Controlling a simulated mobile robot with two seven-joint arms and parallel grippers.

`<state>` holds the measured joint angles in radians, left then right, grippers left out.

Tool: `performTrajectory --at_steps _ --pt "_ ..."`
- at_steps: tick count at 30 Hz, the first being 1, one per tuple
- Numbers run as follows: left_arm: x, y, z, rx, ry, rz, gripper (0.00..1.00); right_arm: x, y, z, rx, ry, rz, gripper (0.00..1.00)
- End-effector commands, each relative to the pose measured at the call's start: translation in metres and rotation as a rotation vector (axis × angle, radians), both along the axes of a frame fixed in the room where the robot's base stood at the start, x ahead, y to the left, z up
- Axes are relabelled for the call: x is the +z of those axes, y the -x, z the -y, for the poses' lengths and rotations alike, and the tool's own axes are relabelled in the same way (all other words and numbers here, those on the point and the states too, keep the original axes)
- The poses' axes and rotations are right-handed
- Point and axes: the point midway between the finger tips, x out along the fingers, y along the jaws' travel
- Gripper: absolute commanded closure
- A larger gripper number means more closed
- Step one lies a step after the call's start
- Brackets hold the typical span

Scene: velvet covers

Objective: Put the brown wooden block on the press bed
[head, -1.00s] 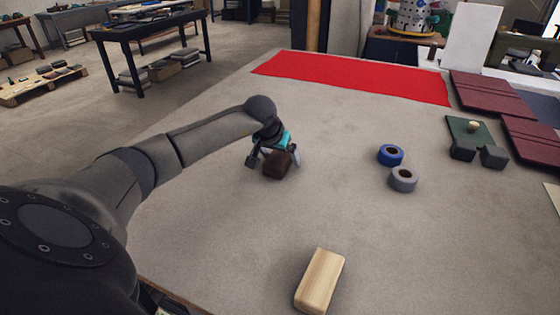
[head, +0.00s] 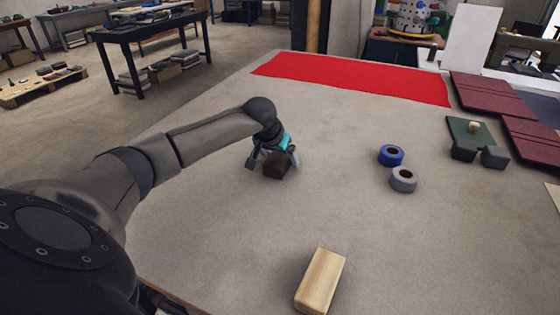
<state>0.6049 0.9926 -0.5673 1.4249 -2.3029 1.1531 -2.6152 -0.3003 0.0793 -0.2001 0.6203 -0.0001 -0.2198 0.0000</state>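The brown wooden block (head: 276,166) is a small dark brown piece at the middle of the table. My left gripper (head: 273,163) reaches down over it, with one finger on either side of the block. Whether both fingers touch the block is too small to tell. A pale wooden block (head: 320,281) lies apart at the front of the table. I cannot clearly identify the press bed. A dark green board (head: 466,127) with a small wooden knob and two dark grey blocks is at the right. My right gripper is not in view.
A blue roll (head: 391,155) and a grey roll (head: 403,180) lie right of the gripper. A red cloth (head: 350,78) covers the table's far side. Dark red boards (head: 490,96) lie at the right. The grey table (head: 210,230) is clear around the pale block.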

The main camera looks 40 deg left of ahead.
Motion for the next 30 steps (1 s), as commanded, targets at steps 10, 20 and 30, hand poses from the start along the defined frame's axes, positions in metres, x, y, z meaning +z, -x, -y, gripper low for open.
performTrajectory --at_steps 10,20,30 --pt "-0.0002 0.0002 -0.0002 0.000 -0.001 0.000 0.49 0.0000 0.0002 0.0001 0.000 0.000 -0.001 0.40" --pt "-0.0003 0.0002 -0.0002 0.000 -0.001 -0.001 0.87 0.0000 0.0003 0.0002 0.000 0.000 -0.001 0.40" --pt "0.0007 0.0000 -0.0002 0.000 0.000 0.000 1.00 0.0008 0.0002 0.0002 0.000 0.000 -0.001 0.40"
